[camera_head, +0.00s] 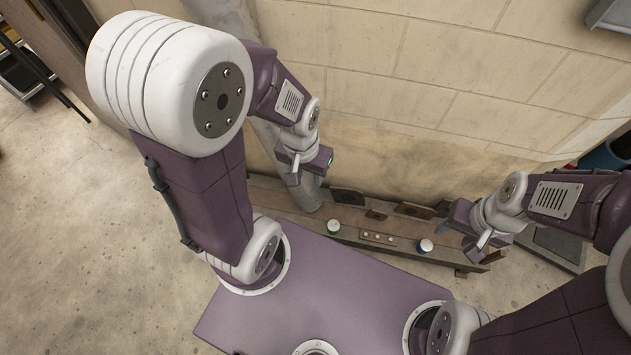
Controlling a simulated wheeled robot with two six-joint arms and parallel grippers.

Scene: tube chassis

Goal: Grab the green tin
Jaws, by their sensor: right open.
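A small tin with a white top and a green side (333,228) stands upright on the narrow wooden shelf along the wall, just beyond my purple base. My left gripper (308,172) hangs in front of the wall, above and slightly left of the green tin, apart from it. Its finger gap is too small and angled to judge. My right gripper (468,232) is open and empty, well to the right of the green tin, beyond a blue tin with a white top (425,246).
A small wooden block with several pale dots (378,237) lies between the tins. Dark plates (415,211) lean at the back of the shelf (395,246). A grey pipe stands behind my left arm. A dark grey panel (556,248) is at the right.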

